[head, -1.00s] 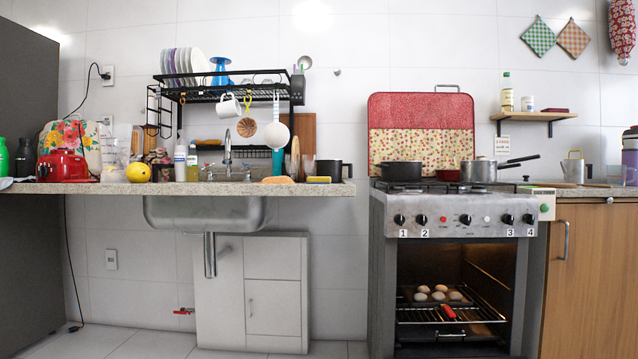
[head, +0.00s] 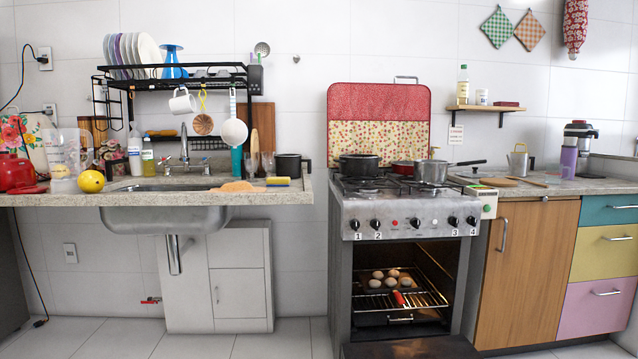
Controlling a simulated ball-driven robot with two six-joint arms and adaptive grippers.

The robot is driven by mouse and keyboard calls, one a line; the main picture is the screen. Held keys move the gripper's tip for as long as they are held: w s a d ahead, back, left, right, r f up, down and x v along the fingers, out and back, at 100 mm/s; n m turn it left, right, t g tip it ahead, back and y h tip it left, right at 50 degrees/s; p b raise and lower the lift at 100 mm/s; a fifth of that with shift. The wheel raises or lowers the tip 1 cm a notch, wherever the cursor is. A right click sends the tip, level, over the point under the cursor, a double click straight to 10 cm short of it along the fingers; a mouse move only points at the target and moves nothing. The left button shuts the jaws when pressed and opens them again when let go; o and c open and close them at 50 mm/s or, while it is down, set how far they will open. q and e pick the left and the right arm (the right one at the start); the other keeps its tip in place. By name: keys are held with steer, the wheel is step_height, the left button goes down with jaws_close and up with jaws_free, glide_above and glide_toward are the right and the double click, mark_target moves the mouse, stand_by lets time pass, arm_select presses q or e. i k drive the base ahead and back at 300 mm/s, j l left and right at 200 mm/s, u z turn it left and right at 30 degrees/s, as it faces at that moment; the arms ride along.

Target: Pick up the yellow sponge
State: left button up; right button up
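A small yellow sponge (head: 278,181) with a dark layer lies on the stone counter (head: 150,199), near its right front edge, to the right of the sink. An orange cloth-like item (head: 236,187) lies just left of it. A dark pot (head: 289,165) stands behind the sponge. Neither of my grippers shows in the head view.
The sink (head: 165,187) and faucet (head: 184,150) are left of the sponge, under a black dish rack (head: 180,84) with hanging utensils. The floor in front is clear.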

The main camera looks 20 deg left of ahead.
mark_target(271, 181)
steer(key=i+j+z, duration=0.1)
steer(key=j+z, duration=1)
